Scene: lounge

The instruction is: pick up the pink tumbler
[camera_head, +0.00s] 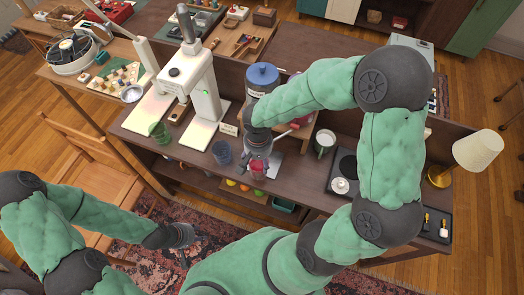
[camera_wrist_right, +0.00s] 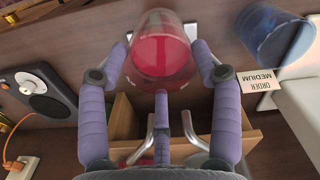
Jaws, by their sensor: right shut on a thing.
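The pink tumbler (camera_wrist_right: 161,48) is between the fingers of my right gripper (camera_wrist_right: 160,62) in the right wrist view, with a finger touching each side. In the head view the right gripper (camera_head: 257,150) comes down over the table's front edge, and a little of the tumbler (camera_head: 258,172) shows below it. The gripper is shut on the tumbler. The gripper hides much of it in the head view, and I cannot tell whether its base touches the table. My left gripper (camera_head: 181,235) hangs low at the left, away from the table; its fingers are too unclear to judge.
A dark blue cup (camera_head: 222,152) stands just left of the right gripper, and a green cup (camera_head: 160,132) further left. A pale mug (camera_head: 324,141) is to the right. A blue-lidded canister (camera_head: 262,76) stands behind. A lamp (camera_head: 476,152) is at the far right. A wooden chair (camera_head: 95,150) is at the left.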

